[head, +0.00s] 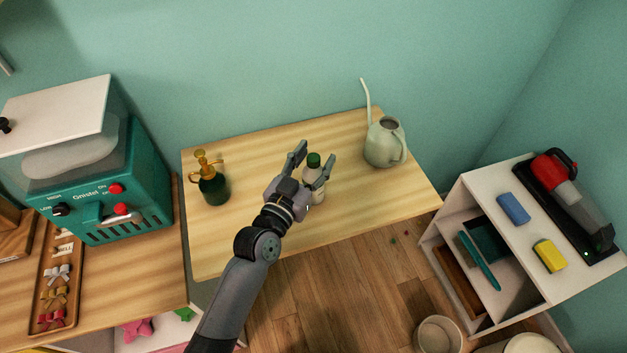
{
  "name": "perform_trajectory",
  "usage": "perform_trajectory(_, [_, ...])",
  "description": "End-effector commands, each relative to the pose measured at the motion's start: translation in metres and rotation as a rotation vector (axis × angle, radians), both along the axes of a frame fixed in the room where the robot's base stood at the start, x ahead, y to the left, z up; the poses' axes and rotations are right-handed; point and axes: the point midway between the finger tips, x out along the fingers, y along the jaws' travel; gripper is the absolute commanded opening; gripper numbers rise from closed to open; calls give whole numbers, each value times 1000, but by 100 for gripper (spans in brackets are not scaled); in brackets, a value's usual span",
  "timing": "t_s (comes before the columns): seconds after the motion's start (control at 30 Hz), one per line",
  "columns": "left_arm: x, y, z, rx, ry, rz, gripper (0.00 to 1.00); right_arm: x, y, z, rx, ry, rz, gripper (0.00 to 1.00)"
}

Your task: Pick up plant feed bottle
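The plant feed bottle (313,176), white with a dark green cap, stands upright on the light wooden table (345,135) near its middle. My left gripper (312,156) reaches in from the lower left. Its two fingers are spread apart, one to the left of the bottle and one to the right near the cap. The gripper's base and wrist hide part of the bottle's lower left side. I cannot tell whether a finger touches the bottle. My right gripper is not in view.
A dark green spray bottle (212,187) stands left of the gripper, and a pale watering can (384,143) stands to the right. A teal machine (110,190) is at far left. A white shelf (487,200) stands right of the table. The table's back middle is clear.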

Motion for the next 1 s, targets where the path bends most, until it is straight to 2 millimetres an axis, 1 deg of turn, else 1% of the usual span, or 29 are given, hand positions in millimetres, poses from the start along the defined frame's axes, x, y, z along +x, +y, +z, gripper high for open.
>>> perform_trajectory(0.07, [0, 0, 0, 0, 0, 0, 39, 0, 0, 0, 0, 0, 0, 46])
perform_trajectory(0.63, [0, 0, 0, 0, 1, 0, 1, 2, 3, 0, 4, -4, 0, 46])
perform_trajectory(0.67, [0, 0, 0, 0, 1, 0, 0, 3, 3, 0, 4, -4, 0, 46])
perform_trajectory(1.0, [0, 0, -1, 0, 2, -1, 0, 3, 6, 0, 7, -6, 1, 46])
